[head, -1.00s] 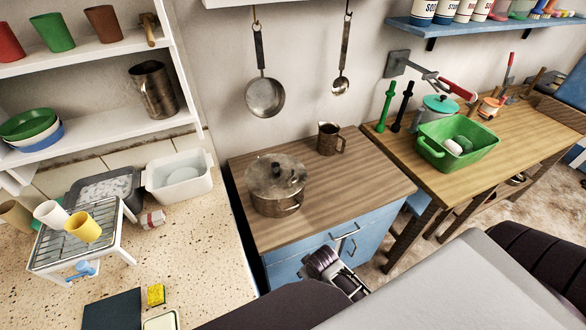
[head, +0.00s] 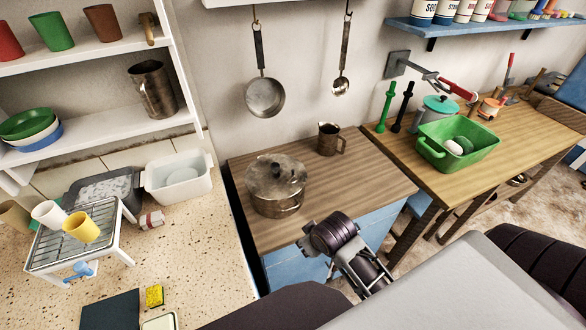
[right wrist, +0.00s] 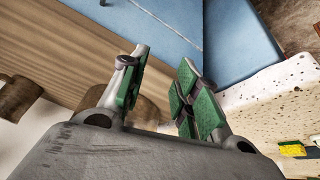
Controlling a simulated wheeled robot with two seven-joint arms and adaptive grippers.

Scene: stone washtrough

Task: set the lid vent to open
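A worn metal pot (head: 276,200) with a lid (head: 275,174) stands on the wooden top of the blue cabinet. A dark knob sits on the lid. The vent is too small to make out, so its setting cannot be told. My right gripper (head: 308,243) is at the cabinet's front edge, in front and to the right of the pot, apart from it. In the right wrist view its green-padded fingers (right wrist: 163,72) are spread with nothing held between them. Part of a brown round shape shows behind them, partly hidden. My left gripper is not in view.
A metal jug (head: 330,139) stands behind and right of the pot. A pan (head: 265,98) and a ladle (head: 341,85) hang on the wall above. The wooden top (head: 365,185) is clear right of the pot. A speckled counter (head: 205,260) lies left.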

